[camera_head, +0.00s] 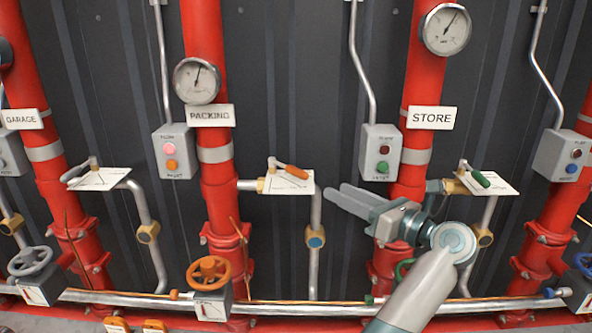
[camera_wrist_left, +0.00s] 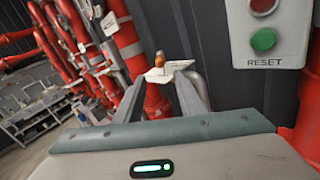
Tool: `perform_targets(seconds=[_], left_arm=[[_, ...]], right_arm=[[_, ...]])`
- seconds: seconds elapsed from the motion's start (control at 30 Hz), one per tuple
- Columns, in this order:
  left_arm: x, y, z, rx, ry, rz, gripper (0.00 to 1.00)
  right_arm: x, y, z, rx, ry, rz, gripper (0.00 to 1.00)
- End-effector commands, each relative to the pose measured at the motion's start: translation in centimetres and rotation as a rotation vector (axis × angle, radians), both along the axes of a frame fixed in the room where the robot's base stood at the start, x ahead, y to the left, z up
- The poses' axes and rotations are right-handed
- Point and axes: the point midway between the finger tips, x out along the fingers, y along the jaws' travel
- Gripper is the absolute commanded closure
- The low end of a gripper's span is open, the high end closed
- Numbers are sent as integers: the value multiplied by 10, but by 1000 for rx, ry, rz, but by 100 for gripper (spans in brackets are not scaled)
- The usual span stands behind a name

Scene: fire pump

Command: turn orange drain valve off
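An orange lever handle (camera_head: 291,171) sits over a white marked plate (camera_head: 287,183) on the pipe branch right of the PACKING riser. The handle slants down to the right. My left gripper (camera_head: 335,192) is to the right of this lever, its fingers pointing left towards it, apart from it. In the left wrist view the orange handle (camera_wrist_left: 159,60) shows nearly end-on between and beyond the two spread fingers, above the white plate (camera_wrist_left: 172,70). The gripper is open and empty. An orange handwheel (camera_head: 209,272) stands lower on the PACKING line. My right gripper is not in view.
A green lever (camera_head: 480,178) on the STORE branch lies right of my gripper. A grey button box (camera_head: 381,152) hangs just above my gripper; it is close at the right in the wrist view (camera_wrist_left: 266,30). Red risers (camera_head: 207,140) stand on both sides.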

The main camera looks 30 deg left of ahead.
Motion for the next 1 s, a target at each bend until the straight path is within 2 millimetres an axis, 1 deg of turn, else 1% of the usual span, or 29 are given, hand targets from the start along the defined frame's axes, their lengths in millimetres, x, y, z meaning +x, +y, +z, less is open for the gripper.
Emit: perform_targets(seconds=[0.1, 0.2, 0.3, 0.4, 0.7, 0.83, 1.0], left_arm=[[3, 15, 3, 3, 0, 3, 64], [6, 27, 3, 3, 0, 3, 64], [9, 41, 4, 3, 0, 3, 64], [13, 60, 5, 4, 1, 3, 64], [26, 112, 4, 4, 2, 3, 64], [30, 130, 3, 3, 2, 3, 64], [34, 144, 2, 1, 1, 1, 64]], right_arm=[[-15, -5, 4, -9, 37, 0, 58], [-42, -19, 3, -32, 96, -6, 58], [-58, -25, 5, -42, 133, -8, 58], [-54, -23, 15, -39, 125, -7, 58], [-53, -22, 36, -38, 123, -6, 58], [-53, -22, 44, -37, 122, -6, 58], [-52, -21, 49, -37, 122, -6, 58]])
